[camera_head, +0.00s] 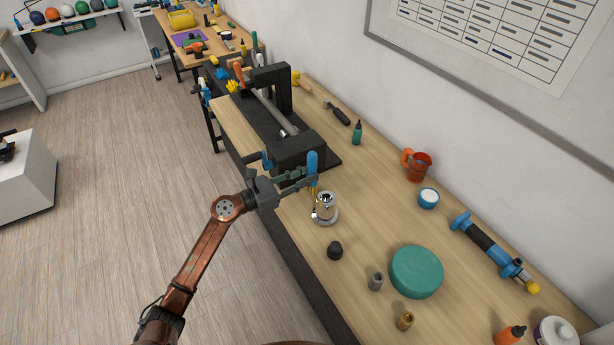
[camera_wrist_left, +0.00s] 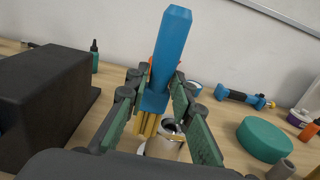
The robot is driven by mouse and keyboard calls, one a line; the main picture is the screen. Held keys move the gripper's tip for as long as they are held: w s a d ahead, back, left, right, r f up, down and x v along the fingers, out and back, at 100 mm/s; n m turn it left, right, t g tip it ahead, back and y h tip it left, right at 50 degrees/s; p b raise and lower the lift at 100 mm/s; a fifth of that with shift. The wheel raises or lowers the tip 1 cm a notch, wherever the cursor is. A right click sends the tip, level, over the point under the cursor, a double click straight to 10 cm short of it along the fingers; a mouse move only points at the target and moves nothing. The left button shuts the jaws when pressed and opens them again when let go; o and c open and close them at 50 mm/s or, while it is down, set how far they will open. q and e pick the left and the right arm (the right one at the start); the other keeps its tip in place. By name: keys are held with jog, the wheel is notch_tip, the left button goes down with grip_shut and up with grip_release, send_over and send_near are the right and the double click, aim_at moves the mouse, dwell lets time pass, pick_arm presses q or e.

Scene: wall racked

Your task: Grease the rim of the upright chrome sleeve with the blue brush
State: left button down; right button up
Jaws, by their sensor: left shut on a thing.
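The blue brush (camera_head: 312,163) is upright in my left gripper (camera_head: 303,180), which is shut on its handle. In the left wrist view the brush (camera_wrist_left: 168,55) stands between the green finger pads of the gripper (camera_wrist_left: 155,98), yellow bristles (camera_wrist_left: 146,125) pointing down. The chrome sleeve (camera_head: 324,203) stands upright on a round shiny base on the bench. My right gripper is not in view.
A black machine (camera_head: 298,150) stands close behind the gripper. On the wooden bench are a black knob (camera_head: 335,250), a grey bushing (camera_head: 375,281), a brass bushing (camera_head: 404,321), a green disc (camera_head: 417,272), a white-topped blue jar (camera_head: 428,198) and an orange jug (camera_head: 417,166).

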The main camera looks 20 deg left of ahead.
pick_arm(q)
jog(key=s+d+p, duration=0.4)
jog(key=s+d, duration=0.1)
jog(key=d, duration=0.2)
jog(key=shift+s+d, duration=0.15)
jog(key=shift+s, duration=0.2)
dwell(1.3)
jog(key=shift+w, duration=0.1)
jog(key=shift+w+a+b, duration=0.95)
jog(key=shift+a+b, duration=0.1)
jog(key=shift+a, duration=0.2)
jog(key=shift+w+a+b, duration=0.9)
jog(key=shift+a+b, duration=0.15)
jog(key=shift+a, duration=0.15)
jog(key=shift+w+a+b, duration=0.95)
jog(key=shift+a+b, duration=0.1)
jog(key=shift+a, duration=0.2)
jog(key=shift+r, duration=0.1)
